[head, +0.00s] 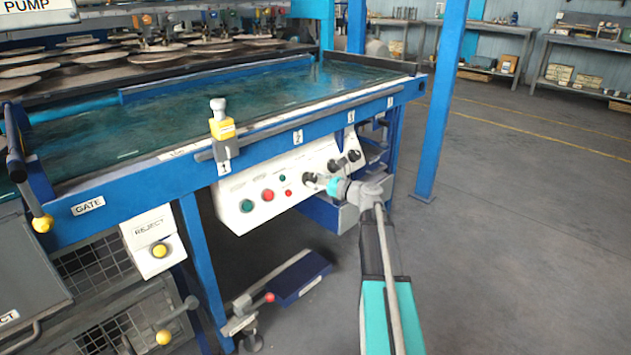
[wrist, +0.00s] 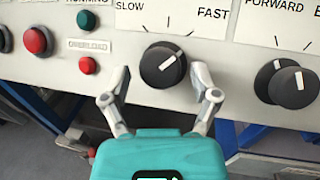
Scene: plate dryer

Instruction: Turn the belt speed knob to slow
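The belt speed knob (wrist: 163,64) is a round black knob on the white panel, in the upper middle of the wrist view. Its white pointer line slants up and to the right, toward the FAST label (wrist: 213,13). The SLOW label (wrist: 129,6) is up and to its left. My gripper (wrist: 161,71) is open, with one finger on each side of the knob. Small gaps show between the fingers and the knob, and nothing is held. In the head view my gripper (head: 320,182) is at the front of the control panel (head: 262,187), partly covering the knobs.
Two more black knobs (wrist: 294,87) under a FORWARD label sit close on the right. A red button (wrist: 38,41), a green lamp (wrist: 86,19) and a red OVERLOAD lamp (wrist: 88,66) are on the left. In the head view a blue post (head: 441,100) stands right of the panel; open floor lies beyond.

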